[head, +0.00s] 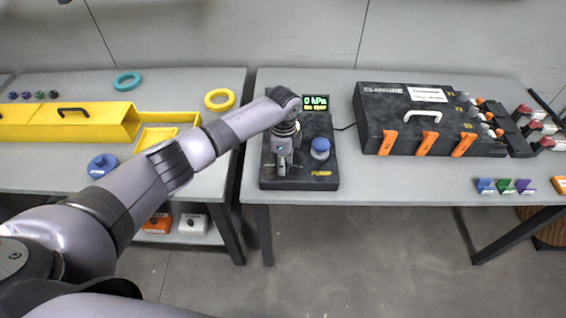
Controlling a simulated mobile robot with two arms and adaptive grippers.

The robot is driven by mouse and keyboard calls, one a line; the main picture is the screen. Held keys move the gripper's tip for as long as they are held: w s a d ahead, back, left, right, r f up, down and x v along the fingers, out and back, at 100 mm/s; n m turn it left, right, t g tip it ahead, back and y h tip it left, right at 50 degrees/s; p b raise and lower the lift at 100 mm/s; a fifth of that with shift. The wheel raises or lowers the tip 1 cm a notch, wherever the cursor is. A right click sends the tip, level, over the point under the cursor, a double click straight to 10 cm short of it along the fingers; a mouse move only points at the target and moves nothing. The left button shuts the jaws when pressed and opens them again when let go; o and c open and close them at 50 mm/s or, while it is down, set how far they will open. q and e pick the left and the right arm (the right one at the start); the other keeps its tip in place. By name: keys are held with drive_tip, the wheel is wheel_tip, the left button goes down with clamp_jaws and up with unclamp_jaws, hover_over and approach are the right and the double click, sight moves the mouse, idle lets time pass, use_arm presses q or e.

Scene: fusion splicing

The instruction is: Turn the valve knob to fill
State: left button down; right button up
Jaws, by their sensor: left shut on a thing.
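The black pump unit (325,182) lies on the right grey table. Its small display (315,103) reads 0 kPa in green, with a smaller yellow line that I cannot read surely. A round blue knob or button (320,148) stands on the unit's right side, clear of my gripper. My left gripper (282,168) points down over the unit's left side and is shut on a small part there. The fingers and wrist hide most of that part; it appears to be the valve knob, and its setting cannot be read. My right gripper is out of view.
A black closure case (400,95) with orange latches stands to the right. Several small coloured pieces (504,186) lie near the right table's front edge. The left table holds a yellow box (85,122), rings and a blue piece (102,165). A gap separates the tables.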

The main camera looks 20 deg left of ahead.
use_arm(q)
drive_tip(key=m, duration=0.4)
drive_tip(key=shift+m, duration=0.3)
drive_tip(key=shift+r+m+b, duration=0.1)
drive_tip(key=shift+m+b, duration=0.3)
drive_tip(key=shift+m, duration=1.9)
drive_tip(key=shift+w, duration=0.1)
drive_tip(key=c, duration=1.2)
unclamp_jaws()
drive_tip(key=shift+c, duration=0.2)
wheel_tip(320, 180, up, 12)
drive_tip(key=shift+d, duration=0.15)
